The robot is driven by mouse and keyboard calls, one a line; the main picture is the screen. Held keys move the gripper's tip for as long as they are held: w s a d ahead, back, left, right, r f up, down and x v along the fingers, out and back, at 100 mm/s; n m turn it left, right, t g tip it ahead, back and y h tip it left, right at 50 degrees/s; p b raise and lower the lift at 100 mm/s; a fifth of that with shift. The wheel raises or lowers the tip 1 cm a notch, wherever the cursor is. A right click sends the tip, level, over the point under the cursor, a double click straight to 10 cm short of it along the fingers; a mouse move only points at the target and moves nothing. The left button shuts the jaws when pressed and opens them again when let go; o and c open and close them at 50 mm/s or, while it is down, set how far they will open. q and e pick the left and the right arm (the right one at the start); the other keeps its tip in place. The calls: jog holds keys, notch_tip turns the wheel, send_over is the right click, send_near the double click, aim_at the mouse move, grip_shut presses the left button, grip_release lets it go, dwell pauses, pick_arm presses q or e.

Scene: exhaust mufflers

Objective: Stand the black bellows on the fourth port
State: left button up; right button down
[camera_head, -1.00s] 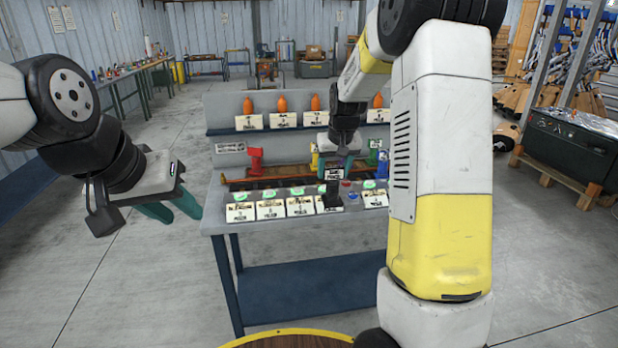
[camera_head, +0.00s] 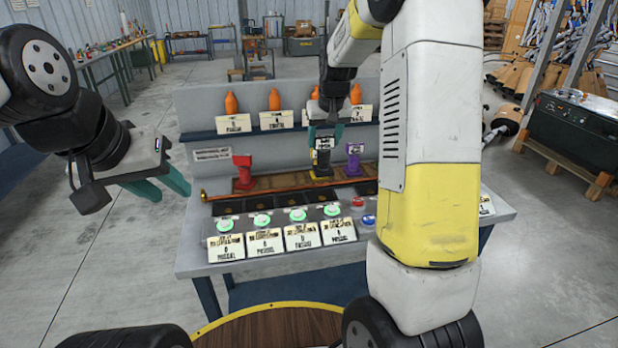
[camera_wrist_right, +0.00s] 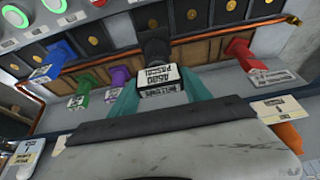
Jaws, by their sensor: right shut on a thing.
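The black bellows (camera_wrist_right: 154,47) is held between the teal fingers of my right gripper (camera_wrist_right: 165,97), with a white label facing the wrist camera. My left gripper (camera_head: 163,184) is open and empty, left of the bench.
Red (camera_head: 243,172) and purple (camera_head: 353,160) pieces stand on the rear rack; green (camera_wrist_right: 78,102) and blue (camera_wrist_right: 50,66) ones show in the wrist view. A copper pipe (camera_head: 217,194) edges the ports. Orange bottles (camera_head: 232,103) line the shelf. Green lights (camera_head: 261,220) and cards are in front.

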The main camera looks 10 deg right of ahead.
aim_at(323, 168)
jog(key=f, duration=0.6)
jog(key=shift+w, duration=0.2)
jog(key=shift+f, duration=1.95)
jog(key=shift+f, duration=0.1)
jog(key=shift+c, duration=2.4)
grip_release()
